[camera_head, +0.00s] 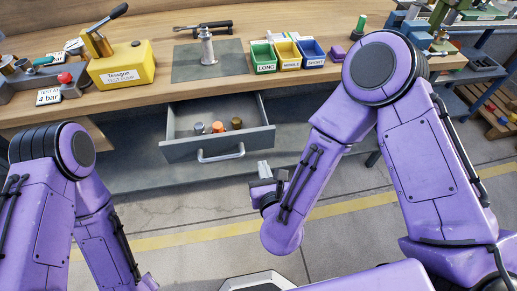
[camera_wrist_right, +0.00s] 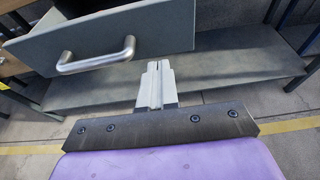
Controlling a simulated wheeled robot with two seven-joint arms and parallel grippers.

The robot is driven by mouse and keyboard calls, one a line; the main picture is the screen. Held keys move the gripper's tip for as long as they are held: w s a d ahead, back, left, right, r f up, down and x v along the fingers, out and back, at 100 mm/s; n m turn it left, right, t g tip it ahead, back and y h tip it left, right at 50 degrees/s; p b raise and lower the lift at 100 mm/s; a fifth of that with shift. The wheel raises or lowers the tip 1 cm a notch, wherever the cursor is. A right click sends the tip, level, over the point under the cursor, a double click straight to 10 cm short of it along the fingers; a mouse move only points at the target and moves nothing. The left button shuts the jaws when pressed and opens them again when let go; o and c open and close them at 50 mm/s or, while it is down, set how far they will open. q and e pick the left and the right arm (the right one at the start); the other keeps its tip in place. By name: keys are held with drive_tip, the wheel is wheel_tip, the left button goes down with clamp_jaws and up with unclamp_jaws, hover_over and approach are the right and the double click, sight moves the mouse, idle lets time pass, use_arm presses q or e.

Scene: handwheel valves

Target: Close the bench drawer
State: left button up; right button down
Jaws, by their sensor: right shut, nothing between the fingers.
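The grey bench drawer (camera_head: 215,145) is pulled out from under the wooden bench top, with a silver bar handle (camera_head: 221,154) on its front. Several small fittings lie inside it. My right gripper (camera_head: 264,168) is shut and empty, to the right of the handle and apart from it. In the right wrist view the drawer front (camera_wrist_right: 160,33) is at the upper left, with its handle (camera_wrist_right: 97,56) left of the closed fingertips (camera_wrist_right: 159,66). My left arm comes in at the lower left; its gripper is out of view.
The bench top (camera_head: 160,60) carries a yellow test pump (camera_head: 122,66), a grey plate with a metal fitting (camera_head: 208,50), and green, yellow and blue bins (camera_head: 287,55). A lower shelf (camera_head: 130,175) runs below the drawer. The floor in front is clear.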

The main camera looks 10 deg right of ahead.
sight(256, 142)
drive_tip(key=x, duration=0.2)
drive_tip(key=p+x, duration=0.1)
drive_tip(key=x, duration=0.2)
drive_tip(key=r+x, duration=0.1)
drive_tip(key=x, duration=0.1)
drive_tip(key=shift+w+p, duration=0.3)
drive_tip(key=shift+w, duration=0.15)
drive_tip(key=shift+w+f, duration=0.1)
